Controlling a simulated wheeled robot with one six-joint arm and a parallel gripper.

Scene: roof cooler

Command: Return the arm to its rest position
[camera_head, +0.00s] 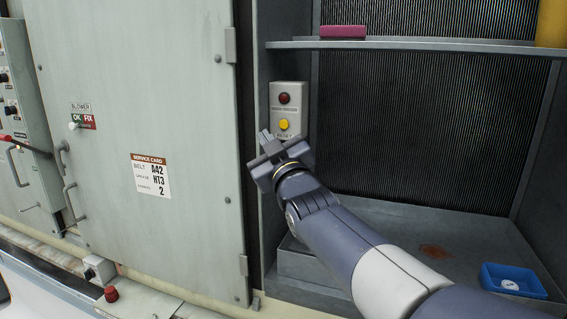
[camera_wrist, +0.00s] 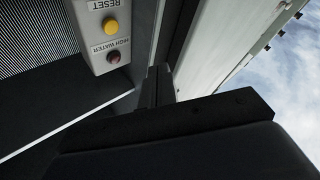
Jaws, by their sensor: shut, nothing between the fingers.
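My arm reaches from the lower right of the head view up toward the cabinet. My gripper (camera_head: 265,136) is shut and empty, in front of the inner wall just below a small grey control box (camera_head: 290,88). The box carries a yellow reset button (camera_head: 284,124) and a dark red high-water lamp (camera_head: 284,98). In the wrist view the shut fingers (camera_wrist: 157,85) point up the picture, beside the box with its yellow button (camera_wrist: 111,27). I cannot tell whether the fingertips touch anything.
A large grey door (camera_head: 140,200) with a service card stands left of my gripper. A shelf (camera_head: 420,43) holding a pink block (camera_head: 343,31) is above. A blue tray (camera_head: 513,281) sits on the cabinet floor at right. A red knob (camera_head: 111,294) is at lower left.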

